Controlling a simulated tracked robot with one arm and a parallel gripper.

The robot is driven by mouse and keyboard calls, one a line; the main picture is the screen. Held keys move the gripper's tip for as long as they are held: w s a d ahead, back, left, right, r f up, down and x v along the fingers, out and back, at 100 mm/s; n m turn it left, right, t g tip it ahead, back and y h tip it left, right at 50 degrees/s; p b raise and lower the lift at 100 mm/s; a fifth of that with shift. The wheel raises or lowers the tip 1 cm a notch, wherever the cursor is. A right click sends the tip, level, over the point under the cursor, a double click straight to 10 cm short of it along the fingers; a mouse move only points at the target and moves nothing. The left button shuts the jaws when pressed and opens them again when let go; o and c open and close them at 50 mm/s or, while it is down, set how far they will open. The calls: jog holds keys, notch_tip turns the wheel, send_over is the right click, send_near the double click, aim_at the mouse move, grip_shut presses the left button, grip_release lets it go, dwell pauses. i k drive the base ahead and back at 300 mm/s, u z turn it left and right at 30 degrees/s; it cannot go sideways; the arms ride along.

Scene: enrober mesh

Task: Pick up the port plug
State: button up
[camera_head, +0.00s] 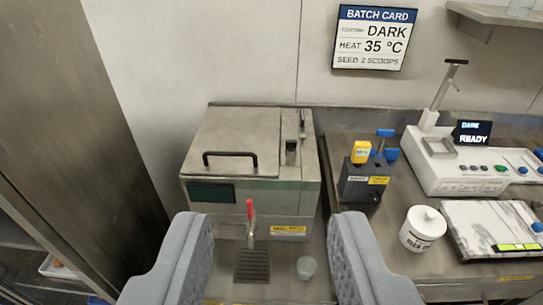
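My gripper (268,218) shows as two grey padded fingers at the bottom of the head view, spread wide apart with nothing between their pads. I cannot tell for sure which thing is the port plug. A small pale grey cup-like piece (307,268) stands on the steel surface, seen between the fingers near the right one. A blue piece with a T-shaped top (385,145) stands on the bench to the right, behind a dark box (359,182) with a yellow block (361,152) on top.
A steel machine (230,130) with a lidded top and red-handled tap (250,212) stands ahead, above a dark drip grate (253,266). Right are a white tub (423,228), a marbled slab (490,222) and a white machine (450,165). A steel panel (70,110) rises at left.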

aim_at(291, 145)
jog(key=z, duration=0.15)
jog(key=i, duration=0.9)
jog(key=u, duration=0.05)
